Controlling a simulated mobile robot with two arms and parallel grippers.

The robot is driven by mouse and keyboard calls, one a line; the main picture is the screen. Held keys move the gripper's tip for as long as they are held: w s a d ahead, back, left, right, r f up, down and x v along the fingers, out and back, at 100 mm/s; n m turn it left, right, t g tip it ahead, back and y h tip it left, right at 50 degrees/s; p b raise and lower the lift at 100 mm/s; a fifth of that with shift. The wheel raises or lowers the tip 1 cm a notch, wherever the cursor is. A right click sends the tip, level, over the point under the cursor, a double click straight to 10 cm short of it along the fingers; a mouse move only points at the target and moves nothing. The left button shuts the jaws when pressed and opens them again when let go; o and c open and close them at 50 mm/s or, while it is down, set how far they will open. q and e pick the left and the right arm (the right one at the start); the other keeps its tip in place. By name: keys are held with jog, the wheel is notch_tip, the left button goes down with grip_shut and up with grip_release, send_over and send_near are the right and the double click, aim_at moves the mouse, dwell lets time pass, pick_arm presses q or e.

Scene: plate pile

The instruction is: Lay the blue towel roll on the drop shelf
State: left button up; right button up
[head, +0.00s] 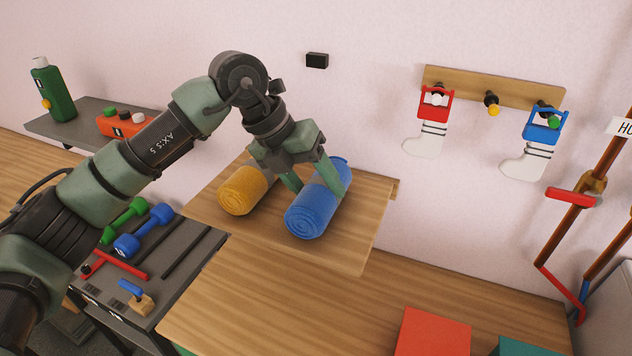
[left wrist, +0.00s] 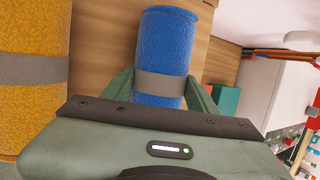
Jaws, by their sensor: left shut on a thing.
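The blue towel roll (head: 313,208) with a grey band lies on the wooden drop shelf (head: 345,254), or just above it; I cannot tell whether it touches. My left gripper (head: 317,183) is shut on the blue roll around its middle. In the left wrist view the blue roll (left wrist: 166,50) sits between the two green fingers, which are at its grey band. A yellow towel roll (head: 243,194) with a grey band lies on the shelf to the left of the blue one. My right gripper is not in view.
Below the shelf is a wooden worktop (head: 230,310) with a red box (head: 433,333) and a teal box (head: 520,347). A dark rack with dumbbells (head: 145,235) stands at left. Socks hang from a peg board (head: 495,88) on the wall. The shelf's front right is bare.

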pick_arm(q)
jog(key=shift+f, duration=0.15)
jog(key=o, duration=1.5)
jog(key=shift+o, duration=0.2)
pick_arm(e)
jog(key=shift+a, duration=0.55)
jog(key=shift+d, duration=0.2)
pick_arm(q)
jog(key=shift+a+r, duration=0.15)
jog(key=shift+r, duration=0.1)
jog(key=b+v, duration=0.2)
jog(key=v, duration=0.9)
jog(key=shift+r, duration=0.3)
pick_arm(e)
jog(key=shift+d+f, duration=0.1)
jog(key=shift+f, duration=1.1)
pick_arm(q)
jog(key=shift+s, duration=0.1)
